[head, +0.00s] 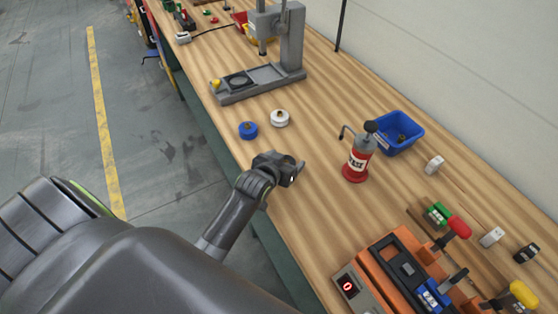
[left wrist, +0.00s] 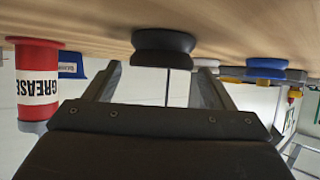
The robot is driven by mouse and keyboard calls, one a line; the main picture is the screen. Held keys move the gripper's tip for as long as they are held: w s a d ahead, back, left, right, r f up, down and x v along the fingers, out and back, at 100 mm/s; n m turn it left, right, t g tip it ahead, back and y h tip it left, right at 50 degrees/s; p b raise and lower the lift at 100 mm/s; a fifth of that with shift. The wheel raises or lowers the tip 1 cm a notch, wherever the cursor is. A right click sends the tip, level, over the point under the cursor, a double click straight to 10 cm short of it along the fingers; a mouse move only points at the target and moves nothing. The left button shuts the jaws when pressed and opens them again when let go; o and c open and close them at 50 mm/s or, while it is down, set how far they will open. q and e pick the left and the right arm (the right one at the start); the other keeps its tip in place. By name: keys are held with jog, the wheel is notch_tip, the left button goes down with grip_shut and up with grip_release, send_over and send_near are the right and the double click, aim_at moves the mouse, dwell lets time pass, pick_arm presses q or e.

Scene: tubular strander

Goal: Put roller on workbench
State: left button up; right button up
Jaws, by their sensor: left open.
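My left gripper (head: 293,172) is open just above the near edge of the workbench (head: 330,225). In the left wrist view, which shows the scene upside down, its two fingers (left wrist: 158,78) are apart with nothing gripped. A black roller (left wrist: 164,42) lies on the wooden top just beyond the gap between the fingertips. In the head view that roller is mostly hidden by the gripper. A blue roller (head: 248,130) and a white roller (head: 280,118) lie on the bench beyond the gripper. My right gripper is not in view.
A red grease can (head: 356,165) stands right of the gripper, with a blue bin (head: 399,134) behind it. A grey press stand (head: 290,50) is farther along the bench. An orange fixture (head: 390,262) with coloured-handled tools is at the near right.

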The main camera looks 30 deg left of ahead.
pick_arm(q)
jog(key=b+v, duration=0.1)
jog(key=v, duration=1.1)
jog(key=shift+w, duration=0.1)
